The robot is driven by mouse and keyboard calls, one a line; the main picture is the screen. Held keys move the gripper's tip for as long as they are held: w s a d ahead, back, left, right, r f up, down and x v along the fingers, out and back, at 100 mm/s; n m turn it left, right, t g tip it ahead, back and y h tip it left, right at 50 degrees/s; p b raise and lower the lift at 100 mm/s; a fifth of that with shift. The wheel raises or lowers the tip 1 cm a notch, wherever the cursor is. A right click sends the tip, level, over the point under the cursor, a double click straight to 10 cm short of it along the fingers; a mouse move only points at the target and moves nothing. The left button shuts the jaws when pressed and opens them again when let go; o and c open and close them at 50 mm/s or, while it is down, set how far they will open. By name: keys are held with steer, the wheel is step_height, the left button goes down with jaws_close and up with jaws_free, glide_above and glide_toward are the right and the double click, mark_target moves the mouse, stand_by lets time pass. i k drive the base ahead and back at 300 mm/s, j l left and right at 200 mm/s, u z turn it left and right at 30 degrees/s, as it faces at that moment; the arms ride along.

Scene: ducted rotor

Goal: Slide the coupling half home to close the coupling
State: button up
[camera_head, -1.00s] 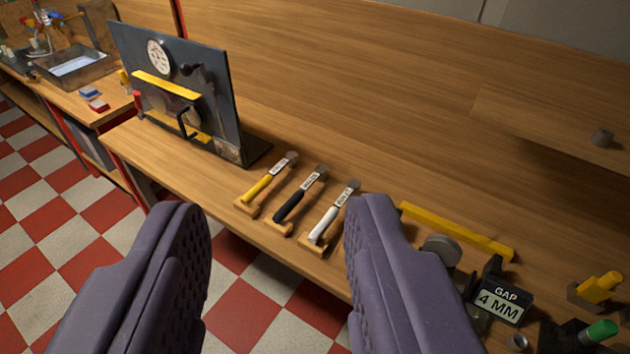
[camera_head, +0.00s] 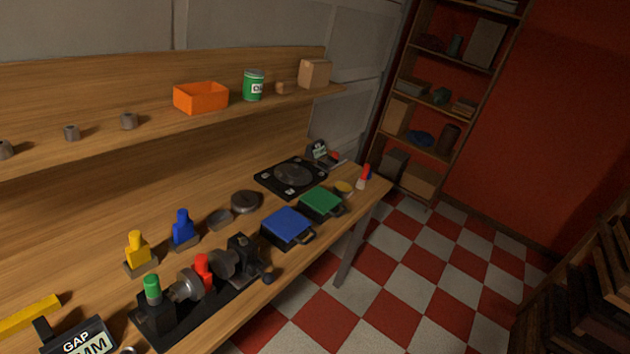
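The coupling rig stands on a black base plate (camera_head: 195,318) near the front edge of the bench. One grey round coupling half (camera_head: 188,285) is at its left, and another darker round half (camera_head: 223,263) is at its right. A red piece (camera_head: 203,270) stands between them, and I cannot tell whether the halves touch. A green-topped part (camera_head: 152,290) is at the left end, and a black block (camera_head: 243,250) at the right end. A black ball knob (camera_head: 268,278) is at the front right. My gripper is not in view.
A GAP sign (camera_head: 82,340) is cut off at the lower left, beside a yellow bar (camera_head: 28,314). Yellow (camera_head: 136,246) and blue (camera_head: 183,228) pieces stand behind the rig. Blue (camera_head: 288,226) and green (camera_head: 321,202) trays lie to its right. A shelf overhangs the back.

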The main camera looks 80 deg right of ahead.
mark_target(239, 265)
steer(key=z, duration=1.5)
